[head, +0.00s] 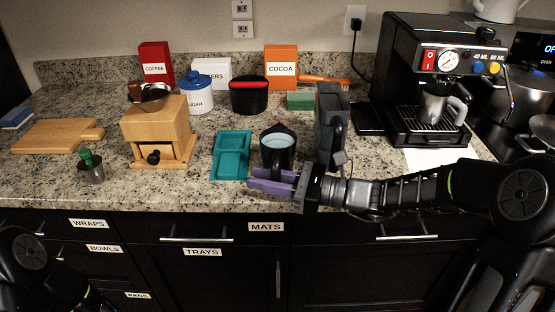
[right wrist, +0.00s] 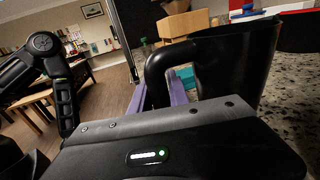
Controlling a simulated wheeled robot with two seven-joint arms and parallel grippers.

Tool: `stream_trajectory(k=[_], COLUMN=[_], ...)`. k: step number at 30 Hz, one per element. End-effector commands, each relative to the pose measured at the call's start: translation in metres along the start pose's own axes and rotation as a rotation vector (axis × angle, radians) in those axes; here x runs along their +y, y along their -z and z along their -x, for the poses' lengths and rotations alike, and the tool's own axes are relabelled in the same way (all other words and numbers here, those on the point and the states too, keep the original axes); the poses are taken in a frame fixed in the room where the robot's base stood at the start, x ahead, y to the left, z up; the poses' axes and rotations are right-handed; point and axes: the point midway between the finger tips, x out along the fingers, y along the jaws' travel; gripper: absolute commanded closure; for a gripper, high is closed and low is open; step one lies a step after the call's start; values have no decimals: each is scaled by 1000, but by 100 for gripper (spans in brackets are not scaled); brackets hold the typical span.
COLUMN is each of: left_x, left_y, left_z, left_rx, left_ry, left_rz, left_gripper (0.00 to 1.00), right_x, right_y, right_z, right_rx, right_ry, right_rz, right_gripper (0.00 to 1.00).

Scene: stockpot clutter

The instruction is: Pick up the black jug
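The black jug (head: 278,160) stands upright near the counter's front edge, with a pale grey-blue surface showing inside its rim. My right gripper (head: 268,184) comes in from the right, its purple fingers low at the jug's near side. In the right wrist view the jug (right wrist: 232,62) fills the upper right, and its curved handle (right wrist: 157,72) comes down between the spread fingers of the gripper (right wrist: 158,95). The fingers look open around the handle; whether either touches it is hard to tell. My left arm shows at the lower left, its gripper out of sight.
A teal tray (head: 231,157) lies just left of the jug; a wooden grinder (head: 158,130) stands farther left. A dark grey upright container (head: 330,115) stands close on the right. An espresso machine (head: 425,65) stands right.

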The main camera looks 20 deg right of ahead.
Motion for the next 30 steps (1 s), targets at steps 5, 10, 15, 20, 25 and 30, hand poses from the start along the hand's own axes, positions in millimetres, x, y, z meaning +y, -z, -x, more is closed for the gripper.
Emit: stream_trajectory(k=[5, 10, 15, 20, 25, 30], left_x=[0, 0, 0, 0, 0, 0], left_y=[0, 0, 0, 0, 0, 0], left_z=[0, 0, 0, 0, 0, 0], left_rx=[0, 0, 0, 0, 0, 0], left_ry=[0, 0, 0, 0, 0, 0], left_rz=[0, 0, 0, 0, 0, 0], left_gripper=[24, 24, 24, 24, 24, 24], right_x=[0, 0, 0, 0, 0, 0], right_y=[0, 0, 0, 0, 0, 0], right_z=[0, 0, 0, 0, 0, 0], right_rx=[0, 0, 0, 0, 0, 0], right_ry=[0, 0, 0, 0, 0, 0], right_rz=[0, 0, 0, 0, 0, 0], right_gripper=[94, 100, 100, 100, 100, 100])
